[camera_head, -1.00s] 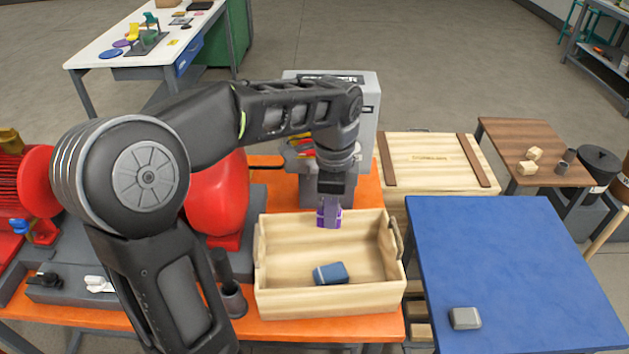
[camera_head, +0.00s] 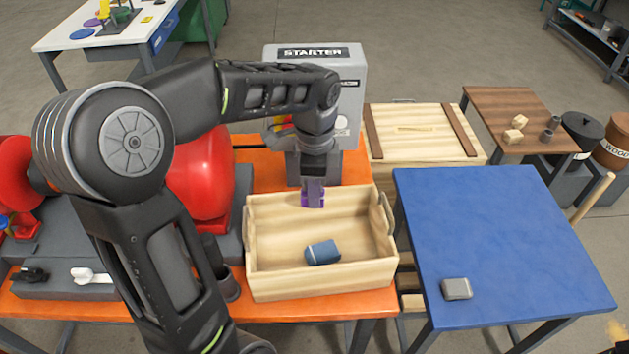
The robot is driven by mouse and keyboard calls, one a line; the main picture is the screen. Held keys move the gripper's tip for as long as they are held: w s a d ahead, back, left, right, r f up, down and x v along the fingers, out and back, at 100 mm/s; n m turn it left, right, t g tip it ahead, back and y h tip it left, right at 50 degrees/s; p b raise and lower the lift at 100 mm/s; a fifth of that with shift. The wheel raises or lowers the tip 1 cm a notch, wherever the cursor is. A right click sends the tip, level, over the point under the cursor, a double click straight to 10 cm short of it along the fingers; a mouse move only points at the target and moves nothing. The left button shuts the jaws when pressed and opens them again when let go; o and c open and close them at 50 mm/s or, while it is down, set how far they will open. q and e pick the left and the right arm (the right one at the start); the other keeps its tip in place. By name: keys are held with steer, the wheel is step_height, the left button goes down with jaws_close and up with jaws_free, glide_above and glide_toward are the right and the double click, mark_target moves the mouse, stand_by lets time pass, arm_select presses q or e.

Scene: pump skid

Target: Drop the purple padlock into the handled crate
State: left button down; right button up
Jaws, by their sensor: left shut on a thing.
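The purple padlock (camera_head: 305,198) is mostly hidden between the fingers of my left gripper (camera_head: 314,196). My left gripper points down and is shut on the padlock, over the back part of the handled crate (camera_head: 322,285). The crate is pale wood, open at the top, with a grey handle at its right end, and stands on the orange table. A blue block-like thing (camera_head: 322,252) lies on the crate floor, apart from the gripper. My right gripper is not in view.
A grey starter box (camera_head: 350,80) stands behind the crate. Red pump parts (camera_head: 205,180) stand to the left. A blue table (camera_head: 490,230) to the right carries a small grey block (camera_head: 457,289). A lidded wooden chest (camera_head: 420,135) is behind, beside a brown table (camera_head: 490,100).

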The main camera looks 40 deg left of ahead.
arm_select(q)
steer(key=shift+f+b, duration=0.55)
steer(key=shift+f, duration=0.8)
steer(key=c, duration=1.1)
jaws_free()
step_height(320, 180, up, 8)
steer(key=shift+f+b, duration=0.1)
steer(key=shift+b, duration=0.5)
